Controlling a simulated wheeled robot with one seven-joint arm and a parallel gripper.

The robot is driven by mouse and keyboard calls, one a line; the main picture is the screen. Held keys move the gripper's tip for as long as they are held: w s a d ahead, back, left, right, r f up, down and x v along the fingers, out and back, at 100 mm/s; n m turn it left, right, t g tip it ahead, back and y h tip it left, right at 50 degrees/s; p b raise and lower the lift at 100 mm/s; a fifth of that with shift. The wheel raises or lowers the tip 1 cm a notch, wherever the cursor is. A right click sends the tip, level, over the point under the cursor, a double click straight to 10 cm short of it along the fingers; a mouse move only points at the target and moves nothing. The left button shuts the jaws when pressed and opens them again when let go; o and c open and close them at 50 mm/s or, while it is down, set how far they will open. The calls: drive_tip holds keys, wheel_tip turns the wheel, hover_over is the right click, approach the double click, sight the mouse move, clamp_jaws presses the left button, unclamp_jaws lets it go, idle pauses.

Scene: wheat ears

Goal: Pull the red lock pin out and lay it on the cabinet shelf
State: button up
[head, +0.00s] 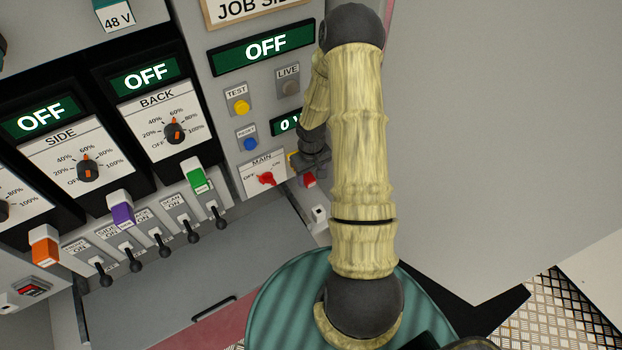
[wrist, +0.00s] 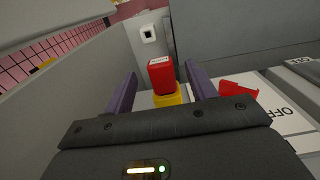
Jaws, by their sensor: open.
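The red lock pin (wrist: 160,73) stands out from a yellow base (wrist: 167,97) in the wrist view. In the head view the red pin (head: 309,181) shows small at the panel's lower right edge, just below my gripper. My gripper (wrist: 161,70) is open, with one purple finger on either side of the pin. Small gaps seem to show between the fingers and the pin. In the head view my gripper (head: 314,162) is dark and partly covered by my arm. A flat grey surface (head: 245,245) lies below the switch row; I cannot tell if it is the cabinet shelf.
The red MAIN switch (head: 266,179) is close to the left of the pin, and also shows in the wrist view (wrist: 238,90). A row of black toggles (head: 157,245) with coloured covers runs along the lower panel. A grey wall (wrist: 85,75) stands left in the wrist view.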

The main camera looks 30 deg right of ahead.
sight(311, 180)
drive_tip(key=shift+f, duration=1.65)
clamp_jaws()
drive_tip(key=shift+s, duration=0.6)
